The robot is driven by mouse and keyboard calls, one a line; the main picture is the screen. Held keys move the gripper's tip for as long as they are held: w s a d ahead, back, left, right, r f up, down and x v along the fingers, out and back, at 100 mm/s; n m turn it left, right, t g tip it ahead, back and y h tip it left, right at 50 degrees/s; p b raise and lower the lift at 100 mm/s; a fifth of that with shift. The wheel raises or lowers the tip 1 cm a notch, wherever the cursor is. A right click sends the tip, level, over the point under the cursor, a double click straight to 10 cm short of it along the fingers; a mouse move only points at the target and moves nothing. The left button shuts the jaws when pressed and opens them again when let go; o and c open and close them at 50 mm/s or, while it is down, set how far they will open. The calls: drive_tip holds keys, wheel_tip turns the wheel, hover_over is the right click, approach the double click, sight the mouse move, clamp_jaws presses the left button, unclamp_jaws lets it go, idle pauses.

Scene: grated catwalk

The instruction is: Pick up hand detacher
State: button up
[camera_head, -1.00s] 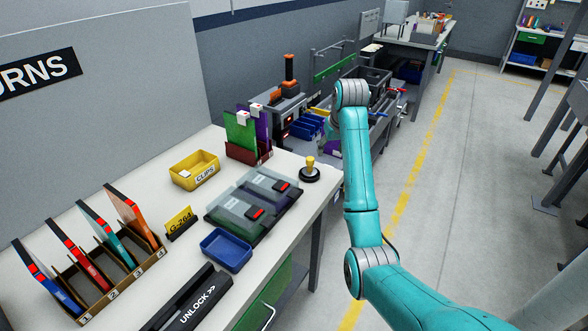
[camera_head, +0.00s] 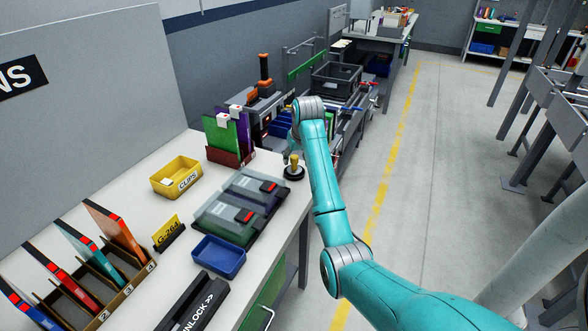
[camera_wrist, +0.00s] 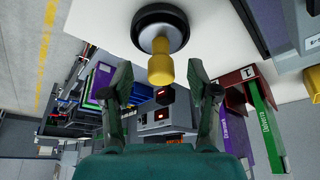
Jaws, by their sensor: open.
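The hand detacher appears to be the round black base with a yellow knob (camera_head: 294,168), standing upright at the far right corner of the white table. It also shows at the top of the wrist view (camera_wrist: 161,62). My gripper (camera_wrist: 159,78) is open and empty. In the wrist view its two fingers stand on either side of the knob's end in the picture, with a gap on both sides. No contact shows.
The white table (camera_head: 150,228) also bears a yellow clips bin (camera_head: 163,186), a blue tray (camera_head: 218,256), lidded cases (camera_head: 232,208) and a red holder with green and purple binders (camera_head: 228,156). A cluttered bench with a black crate (camera_head: 336,80) stands beyond.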

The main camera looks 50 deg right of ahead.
sight(295, 158)
drive_tip(key=shift+x, duration=1.6)
drive_tip(key=shift+w, duration=0.15)
drive_tip(key=shift+r, duration=0.1)
clamp_jaws()
